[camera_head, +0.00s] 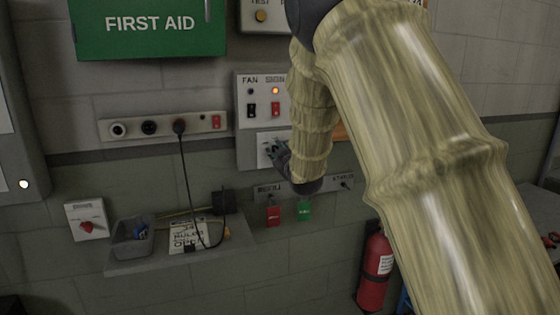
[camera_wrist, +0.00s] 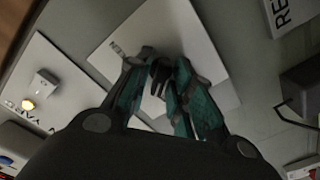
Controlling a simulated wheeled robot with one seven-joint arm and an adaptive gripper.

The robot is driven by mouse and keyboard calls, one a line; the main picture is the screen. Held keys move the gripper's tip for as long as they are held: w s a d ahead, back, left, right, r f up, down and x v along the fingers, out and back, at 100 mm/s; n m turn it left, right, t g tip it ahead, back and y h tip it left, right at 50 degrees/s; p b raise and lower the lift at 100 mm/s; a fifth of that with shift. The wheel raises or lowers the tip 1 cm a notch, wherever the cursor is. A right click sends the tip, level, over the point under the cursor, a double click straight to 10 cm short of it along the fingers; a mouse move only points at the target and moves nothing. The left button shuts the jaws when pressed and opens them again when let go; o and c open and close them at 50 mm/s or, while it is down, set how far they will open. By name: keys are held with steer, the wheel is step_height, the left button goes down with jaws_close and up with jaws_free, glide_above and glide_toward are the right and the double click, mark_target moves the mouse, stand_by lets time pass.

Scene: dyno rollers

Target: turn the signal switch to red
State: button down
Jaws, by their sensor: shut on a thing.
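A grey wall panel (camera_head: 244,140) carries FAN and partly hidden "SIGN..." labels, an orange lit lamp (camera_head: 275,91), a black rocker and a red rocker (camera_head: 275,109). On its lower part is a white plate (camera_head: 264,140), partly covered by my gripper (camera_head: 273,153). In the wrist view, my gripper (camera_wrist: 160,70) is shut on a small dark switch handle (camera_wrist: 158,76) in front of the white plate (camera_wrist: 205,30). The fingers hide most of the handle, so I cannot tell which position it is in. The plate's lettering is mostly hidden.
A socket strip (camera_head: 163,127) with a plugged black cable is left of the panel. Below are a shelf (camera_head: 125,267) with a grey bin (camera_head: 133,237), and hanging red (camera_head: 273,216) and green (camera_head: 304,211) tags. A red-knobbed box (camera_head: 87,220) is far left; a fire extinguisher (camera_head: 374,270) stands right.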

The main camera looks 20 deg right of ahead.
steer(key=shift+f+n+b, duration=0.1)
steer(key=shift+n+b, duration=0.85)
steer(key=shift+n, duration=0.35)
steer(key=c, duration=1.5)
jaws_free()
steer(key=s, duration=1.2)
steer(key=shift+d, duration=0.15)
